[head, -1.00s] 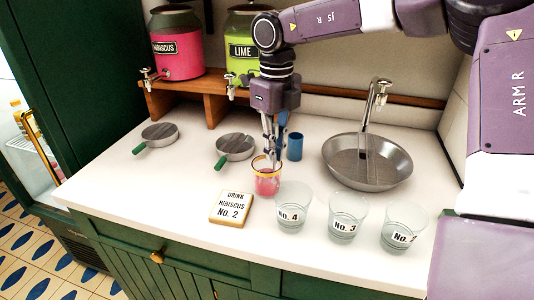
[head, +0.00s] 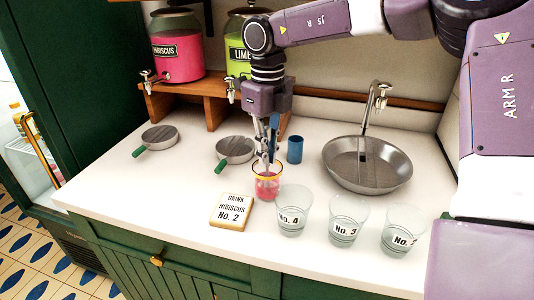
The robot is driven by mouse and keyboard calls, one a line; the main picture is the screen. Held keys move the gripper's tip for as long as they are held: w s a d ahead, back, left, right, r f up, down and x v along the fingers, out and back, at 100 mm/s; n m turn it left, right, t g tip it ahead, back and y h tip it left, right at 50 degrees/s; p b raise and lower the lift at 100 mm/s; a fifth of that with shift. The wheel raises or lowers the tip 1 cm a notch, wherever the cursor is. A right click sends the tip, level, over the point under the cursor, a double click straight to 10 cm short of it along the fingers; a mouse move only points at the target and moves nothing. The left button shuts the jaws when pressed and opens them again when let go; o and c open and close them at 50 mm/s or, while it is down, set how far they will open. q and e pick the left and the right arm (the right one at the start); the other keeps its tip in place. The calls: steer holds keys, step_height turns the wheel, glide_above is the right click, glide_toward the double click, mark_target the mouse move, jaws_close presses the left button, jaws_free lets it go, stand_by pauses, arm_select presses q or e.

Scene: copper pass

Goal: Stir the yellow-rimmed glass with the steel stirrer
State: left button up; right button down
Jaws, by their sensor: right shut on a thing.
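The yellow-rimmed glass (head: 268,184) stands on the white counter with pink-red liquid in it. My right gripper (head: 266,160) points down just above its rim. It is shut on the steel stirrer, which is thin and mostly hidden by the fingers and the glass; its lower end appears to be inside the glass. My left gripper is not in view.
Three clear glasses, No. 4 (head: 291,218), No. 3 (head: 345,231) and another (head: 402,239), stand close at right. A sign (head: 231,211) reads "Drink Hibiscus No. 2". A blue cup (head: 295,149) stands behind; a steel basin (head: 367,178) is at right.

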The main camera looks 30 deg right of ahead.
steer(key=shift+r+p, duration=0.9)
steer(key=shift+r, duration=0.5)
steer(key=shift+r+p, duration=2)
steer(key=shift+r, duration=0.8)
steer(key=shift+r, duration=0.1)
step_height(320, 180, up, 5)
steer(key=p, duration=0.4)
